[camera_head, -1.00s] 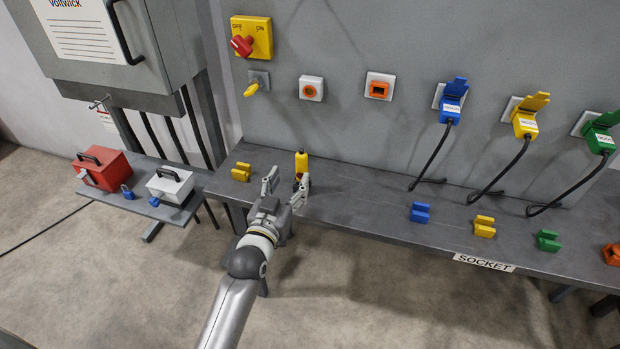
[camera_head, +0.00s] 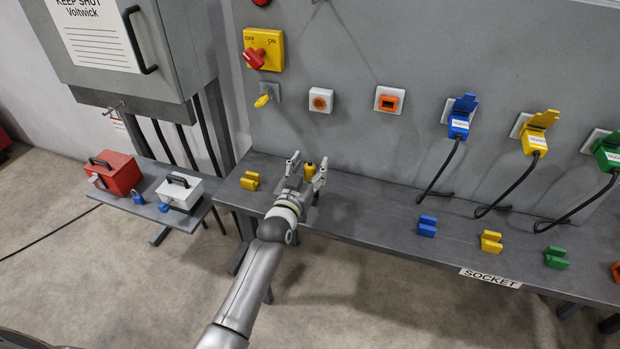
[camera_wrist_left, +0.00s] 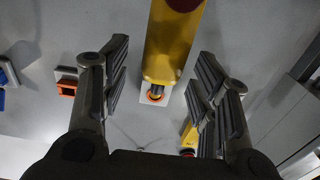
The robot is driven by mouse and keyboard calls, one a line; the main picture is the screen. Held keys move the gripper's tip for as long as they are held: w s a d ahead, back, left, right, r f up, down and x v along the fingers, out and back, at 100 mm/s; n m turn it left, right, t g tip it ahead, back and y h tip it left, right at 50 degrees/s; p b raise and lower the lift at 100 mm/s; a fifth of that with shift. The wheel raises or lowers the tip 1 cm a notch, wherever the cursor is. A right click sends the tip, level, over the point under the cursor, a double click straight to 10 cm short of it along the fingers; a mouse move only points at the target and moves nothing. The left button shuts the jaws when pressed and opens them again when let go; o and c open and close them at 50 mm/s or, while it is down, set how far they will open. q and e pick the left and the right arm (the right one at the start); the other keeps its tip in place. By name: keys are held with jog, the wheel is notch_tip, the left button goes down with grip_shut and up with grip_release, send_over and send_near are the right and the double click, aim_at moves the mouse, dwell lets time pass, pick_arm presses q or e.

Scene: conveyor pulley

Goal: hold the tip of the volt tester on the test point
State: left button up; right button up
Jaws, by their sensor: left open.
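The yellow volt tester (camera_head: 309,170) stands upright on the bench. My left gripper (camera_head: 307,166) is open, with one finger on each side of it. In the left wrist view, which is upside down, the yellow tester body (camera_wrist_left: 172,40) with a red spot shows beyond and between the open fingers (camera_wrist_left: 160,95). I see no finger touching it. Its dark tip points up. On the wall are a white plate with a round orange part (camera_head: 320,100) and one with a square orange part (camera_head: 389,99); which is the test point I cannot tell. My right gripper is out of view.
The bench (camera_head: 365,215) carries a yellow block (camera_head: 250,181) and several coloured blocks to the right. A yellow switch with a red knob (camera_head: 264,50) and coloured plugs with cables are on the wall. A red box (camera_head: 116,173) and white box (camera_head: 180,190) stand on a shelf.

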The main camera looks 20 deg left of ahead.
pick_arm(q)
jog(key=shift+w, duration=0.35)
grip_shut()
jog(key=shift+r, duration=0.1)
dwell(0.3)
